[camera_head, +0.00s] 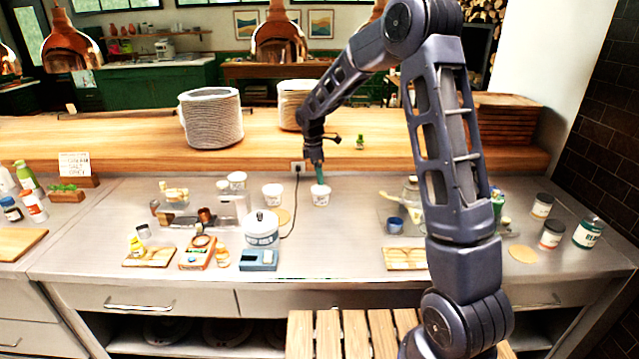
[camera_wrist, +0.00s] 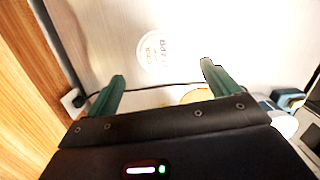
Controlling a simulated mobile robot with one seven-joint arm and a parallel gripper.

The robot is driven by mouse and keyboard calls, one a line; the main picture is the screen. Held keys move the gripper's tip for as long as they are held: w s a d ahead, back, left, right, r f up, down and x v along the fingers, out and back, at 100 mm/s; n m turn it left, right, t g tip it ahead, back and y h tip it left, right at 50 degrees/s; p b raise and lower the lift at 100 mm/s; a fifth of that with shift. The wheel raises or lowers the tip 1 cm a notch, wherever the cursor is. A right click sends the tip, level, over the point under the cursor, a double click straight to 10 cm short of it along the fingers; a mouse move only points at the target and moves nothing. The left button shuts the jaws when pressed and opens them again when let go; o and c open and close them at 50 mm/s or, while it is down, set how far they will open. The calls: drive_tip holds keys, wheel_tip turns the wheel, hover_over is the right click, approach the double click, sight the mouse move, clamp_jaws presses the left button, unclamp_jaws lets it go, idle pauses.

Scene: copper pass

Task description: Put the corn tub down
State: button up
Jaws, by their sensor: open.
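A small white tub with print (camera_head: 320,196) stands upright on the steel counter (camera_head: 345,240), directly below my gripper (camera_head: 319,182); I take it for the corn tub, but its print is too small to be sure. In the wrist view the white tub (camera_wrist: 153,50) shows just beyond and between the green fingertips. My gripper (camera_wrist: 162,74) is open, with its fingers apart and nothing held between them. Whether a finger touches the tub's rim cannot be told. A similar white tub (camera_head: 272,193) stands just to its left.
A black cord runs from a wall outlet (camera_head: 298,167) past the tubs. A blue cup (camera_head: 395,224) is to the right. Counter in front of the tub is clear.

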drive_tip(key=shift+a+r, duration=0.1)
drive_tip(key=shift+r, duration=0.75)
drive_tip(key=shift+s+r, duration=0.1)
drive_tip(key=shift+r, duration=0.1)
drive_tip(key=s+d+r+m+t, duration=0.2)
drive_tip(key=s+d+r+m, duration=0.7)
drive_tip(key=s+d+r, duration=0.75)
drive_tip(key=s+d+m+t, duration=0.1)
drive_tip(key=s+d+m, duration=0.4)
drive_tip(key=s, duration=0.4)
drive_tip(key=s+d+m+t+y, duration=0.1)
drive_tip(key=s+d+m, duration=0.4)
drive_tip(key=s, duration=0.5)
drive_tip(key=shift+s+d+f, duration=0.15)
drive_tip(key=shift+d+f, duration=0.25)
drive_tip(key=shift+d, duration=0.5)
